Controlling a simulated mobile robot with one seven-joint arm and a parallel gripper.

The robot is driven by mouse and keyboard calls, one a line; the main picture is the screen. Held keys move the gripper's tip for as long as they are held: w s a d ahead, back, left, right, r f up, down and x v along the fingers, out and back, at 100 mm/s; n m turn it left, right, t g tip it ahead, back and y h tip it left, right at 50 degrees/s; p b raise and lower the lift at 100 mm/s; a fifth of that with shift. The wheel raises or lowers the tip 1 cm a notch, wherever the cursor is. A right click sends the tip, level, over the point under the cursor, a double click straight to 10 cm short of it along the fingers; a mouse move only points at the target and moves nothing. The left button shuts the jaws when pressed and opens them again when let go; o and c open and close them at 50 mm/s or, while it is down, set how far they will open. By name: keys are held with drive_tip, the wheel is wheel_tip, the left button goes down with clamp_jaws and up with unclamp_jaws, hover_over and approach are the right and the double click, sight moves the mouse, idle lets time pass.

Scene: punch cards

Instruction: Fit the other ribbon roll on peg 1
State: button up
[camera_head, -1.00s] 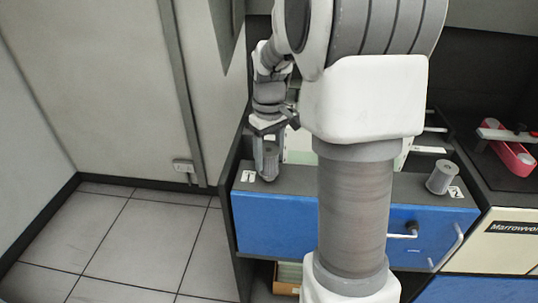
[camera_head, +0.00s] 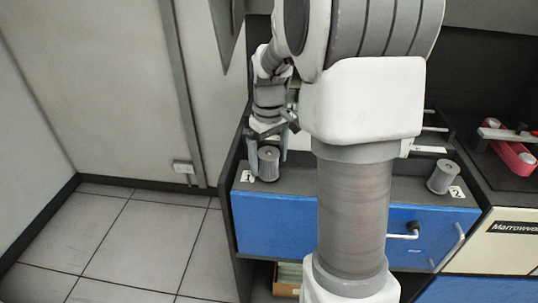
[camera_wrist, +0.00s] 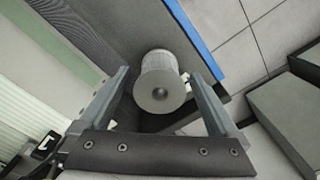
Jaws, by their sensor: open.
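A grey ribbon roll (camera_head: 268,164) stands upright beside the label 1 (camera_head: 248,177) at the left end of the dark top above the blue drawer. My gripper (camera_head: 268,160) is around this roll from above, with its fingers spread. In the wrist view the roll (camera_wrist: 160,82) lies between the two open fingers, with a gap on each side, and my gripper (camera_wrist: 166,88) does not grip it. Peg 1 itself is hidden under the roll. A second grey roll (camera_head: 443,176) stands at the right end by the label 2 (camera_head: 456,192).
A blue drawer front (camera_head: 280,222) with a handle runs below the top. A machine with a pink-red part (camera_head: 512,154) stands at the far right. A wall is close on the left, with open tiled floor (camera_head: 120,240) before it.

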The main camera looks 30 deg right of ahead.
wheel_tip(320, 180, up, 18)
drive_tip(key=p, duration=0.2)
drive_tip(key=shift+f+p, duration=0.25)
drive_tip(key=shift+p, duration=0.05)
drive_tip(key=s+a+f+m+t, duration=0.1)
drive_tip(key=s+a+f+t, duration=0.1)
drive_tip(key=s+a, duration=0.4)
drive_tip(key=s+a+f+m+t, duration=0.1)
drive_tip(key=s+a, duration=0.5)
drive_tip(key=s, duration=0.6)
drive_tip(key=f+t, duration=0.1)
drive_tip(key=t, duration=0.1)
drive_tip(key=shift+s+a+t, duration=0.15)
drive_tip(key=shift+a+t, duration=0.05)
drive_tip(key=shift+t, duration=0.1)
drive_tip(key=shift+s+f, duration=0.15)
drive_tip(key=shift+f, duration=0.1)
drive_tip(key=shift+c, duration=0.4)
